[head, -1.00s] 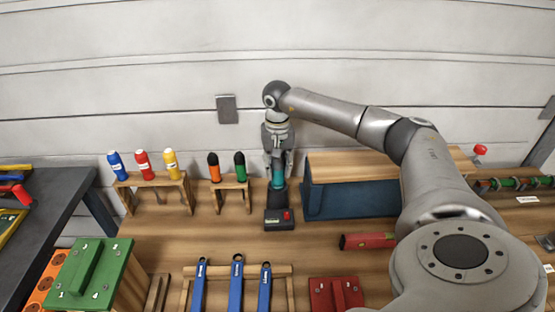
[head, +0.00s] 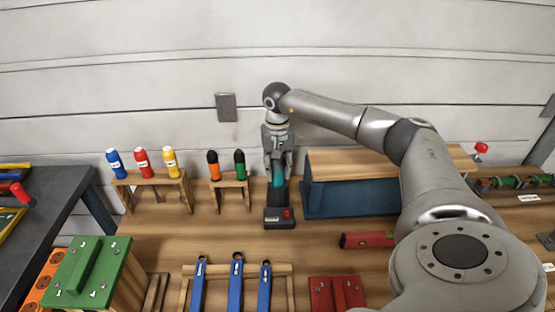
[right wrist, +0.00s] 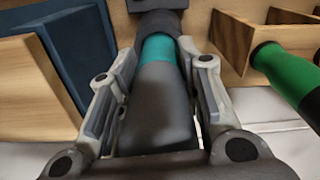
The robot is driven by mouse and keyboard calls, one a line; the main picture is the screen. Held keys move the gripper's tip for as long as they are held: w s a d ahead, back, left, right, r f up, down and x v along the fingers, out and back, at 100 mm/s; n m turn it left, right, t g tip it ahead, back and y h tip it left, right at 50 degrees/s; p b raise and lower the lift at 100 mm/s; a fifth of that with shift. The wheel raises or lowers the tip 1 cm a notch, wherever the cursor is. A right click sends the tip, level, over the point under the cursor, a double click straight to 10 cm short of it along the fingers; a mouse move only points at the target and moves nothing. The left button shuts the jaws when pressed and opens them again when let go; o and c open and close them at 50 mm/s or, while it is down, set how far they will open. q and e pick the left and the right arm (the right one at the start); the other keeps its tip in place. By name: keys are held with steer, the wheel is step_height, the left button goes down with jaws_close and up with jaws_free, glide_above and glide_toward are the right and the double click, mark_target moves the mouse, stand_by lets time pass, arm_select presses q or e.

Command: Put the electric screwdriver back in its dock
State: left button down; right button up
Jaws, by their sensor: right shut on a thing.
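The electric screwdriver is upright, dark with a teal band (head: 278,180). My right gripper (head: 279,172) comes down on it from above. In the right wrist view the two fingers lie on either side of the screwdriver's dark body (right wrist: 160,105), with the gripper shut on it. Directly below stands a small dark box with a red button (head: 279,221), which appears to be the dock. The screwdriver's lower dark part meets or stands just behind this box; I cannot tell whether it is seated. My left gripper is out of view.
A wooden rack with orange and green-handled drivers (head: 230,185) stands close left. A blue box with a wooden top (head: 345,198) stands close right. A red tool (head: 368,240) and blue wrenches (head: 237,280) lie nearer. The wall is behind.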

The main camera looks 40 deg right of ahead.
steer(key=shift+f, duration=0.25)
stand_by(0.3)
steer(key=o, duration=1.1)
steer(key=shift+o, duration=0.5)
steer(key=shift+o, duration=1.2)
steer(key=shift+r, duration=0.1)
steer(key=shift+r+p, duration=2.25)
steer(key=shift+r, duration=1.2)
